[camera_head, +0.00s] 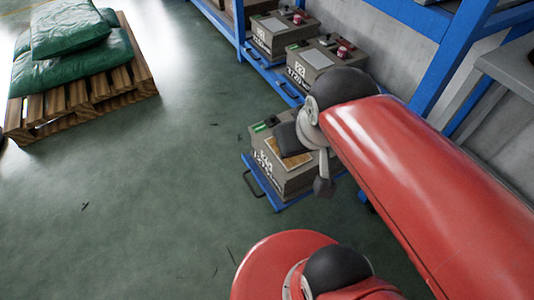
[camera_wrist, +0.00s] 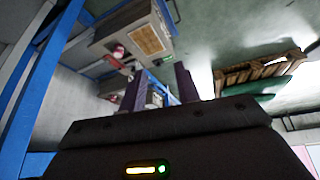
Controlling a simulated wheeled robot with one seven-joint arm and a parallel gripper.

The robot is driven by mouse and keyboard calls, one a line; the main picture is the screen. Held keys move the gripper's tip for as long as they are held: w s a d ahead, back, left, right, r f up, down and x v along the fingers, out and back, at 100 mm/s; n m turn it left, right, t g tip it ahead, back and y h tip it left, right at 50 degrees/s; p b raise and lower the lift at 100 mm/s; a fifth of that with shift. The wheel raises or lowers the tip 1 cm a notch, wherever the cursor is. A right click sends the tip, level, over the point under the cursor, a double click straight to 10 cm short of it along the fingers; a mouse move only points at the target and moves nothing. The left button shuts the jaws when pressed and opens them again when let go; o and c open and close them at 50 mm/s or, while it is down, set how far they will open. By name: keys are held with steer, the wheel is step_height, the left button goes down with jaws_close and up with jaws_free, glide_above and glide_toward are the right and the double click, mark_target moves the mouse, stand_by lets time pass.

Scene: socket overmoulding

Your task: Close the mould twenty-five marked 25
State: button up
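Several grey-brown moulds with stencilled markings stand by the blue rack. The nearest mould (camera_head: 300,184) has a tan panel on top and sits on a blue tray with a handle, partly hidden by my arm. Two more moulds, one at the back (camera_head: 268,42) and one in the middle (camera_head: 305,72), have red knobs. I cannot read surely which is marked 25. My gripper (camera_wrist: 157,86) is open and empty, its two fingers apart. In the wrist view, a mould with a tan panel (camera_wrist: 147,40) lies beyond the fingers; I see no contact.
A wooden pallet (camera_head: 112,88) with green sacks (camera_head: 75,60) stands at the upper left. The blue rack upright (camera_head: 445,50) and a grey surface (camera_head: 510,65) are close to my arm at the right. The green floor at the left and middle is clear.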

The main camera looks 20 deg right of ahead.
steer(key=w+d+f+n+g+h, duration=0.1)
steer(key=w+f, duration=0.1)
steer(key=w+f+n+g+h, duration=0.1)
steer(key=w+f+n, duration=0.1)
steer(key=w+d+f+n+g+h, duration=0.1)
steer(key=w+f+n+h, duration=0.1)
steer(key=shift+d+f+g, duration=0.25)
steer(key=shift+d+g, duration=0.05)
steer(key=shift+d, duration=0.05)
jaws_close()
steer(key=n+t+h+b, duration=0.2)
steer(key=n+t+h, duration=0.6)
steer(key=n, duration=1.3)
glide_toward(271, 119)
steer(key=shift+t+y, duration=0.3)
steer(key=shift+t, duration=0.1)
steer(key=x, duration=0.6)
steer(key=shift+w+d+f, duration=0.1)
steer(key=shift+d, duration=0.35)
